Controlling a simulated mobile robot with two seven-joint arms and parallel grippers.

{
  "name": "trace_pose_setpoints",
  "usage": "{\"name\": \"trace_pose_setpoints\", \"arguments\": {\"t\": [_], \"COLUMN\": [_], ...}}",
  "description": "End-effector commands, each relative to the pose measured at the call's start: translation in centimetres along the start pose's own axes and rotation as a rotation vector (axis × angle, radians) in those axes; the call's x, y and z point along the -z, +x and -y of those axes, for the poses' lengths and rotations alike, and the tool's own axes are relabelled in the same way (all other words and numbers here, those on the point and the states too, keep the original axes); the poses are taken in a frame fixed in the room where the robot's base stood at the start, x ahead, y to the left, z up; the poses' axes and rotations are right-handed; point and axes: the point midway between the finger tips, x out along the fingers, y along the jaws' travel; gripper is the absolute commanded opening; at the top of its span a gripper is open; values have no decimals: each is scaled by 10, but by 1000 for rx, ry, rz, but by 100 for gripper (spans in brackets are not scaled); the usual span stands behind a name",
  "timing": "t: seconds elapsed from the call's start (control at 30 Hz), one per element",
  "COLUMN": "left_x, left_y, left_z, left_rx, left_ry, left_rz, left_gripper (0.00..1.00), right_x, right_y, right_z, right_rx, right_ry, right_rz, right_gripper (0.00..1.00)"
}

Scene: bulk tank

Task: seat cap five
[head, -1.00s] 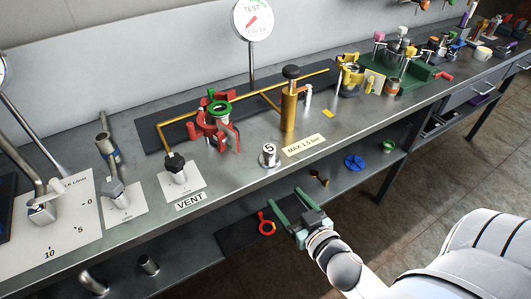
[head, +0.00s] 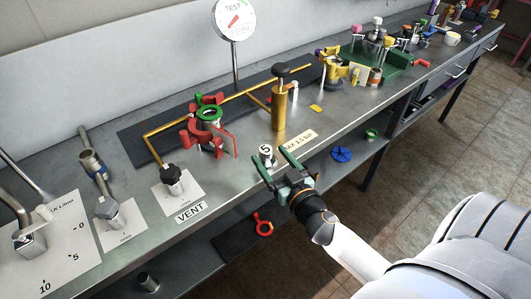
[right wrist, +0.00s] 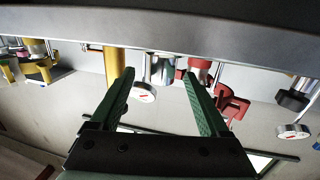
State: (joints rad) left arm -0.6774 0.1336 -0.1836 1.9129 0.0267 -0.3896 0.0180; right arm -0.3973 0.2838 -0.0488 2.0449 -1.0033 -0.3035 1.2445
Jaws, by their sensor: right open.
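Cap five (head: 266,150) is a small pale metal cylinder with a "5" on its top. It stands upright near the bench's front edge, left of the "MAX 1.5 bar" label (head: 300,141). My right gripper (head: 271,158) has green fingers, open and empty, at the front edge. Its fingertips point at the cap, one to each side of it. In the right wrist view a shiny cylinder (right wrist: 160,68), apparently the cap, shows between and beyond the fingertips. I cannot tell whether they touch it. My left gripper is not in view.
Behind the cap stand a red clamp with a green ring (head: 209,114) and a brass pump (head: 279,107). A black valve knob (head: 172,173) is to the left. A red ring tool (head: 263,225) and a blue handwheel (head: 341,154) lie on the lower shelf.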

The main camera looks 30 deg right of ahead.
Motion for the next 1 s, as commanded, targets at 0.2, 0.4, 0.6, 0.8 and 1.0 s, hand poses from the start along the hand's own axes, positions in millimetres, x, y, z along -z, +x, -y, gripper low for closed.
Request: {"name": "trace_pose_setpoints", "arguments": {"t": [0.2,0.4,0.6,0.8,1.0], "left_x": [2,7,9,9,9], "left_y": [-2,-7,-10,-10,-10], "left_z": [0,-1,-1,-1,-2], "left_rx": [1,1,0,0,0], "left_ry": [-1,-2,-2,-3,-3], "left_rz": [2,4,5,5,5], "left_gripper": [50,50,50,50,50], "right_x": [0,2,0,-2,-2], "right_y": [12,36,57,62,61], "right_z": [0,2,2,3,3], "right_rx": [-2,0,-1,-1,-1], "right_ry": [0,-2,-1,0,0], "right_rz": [1,-1,0,2,1], "right_gripper": [79,79,79,79,70]}}
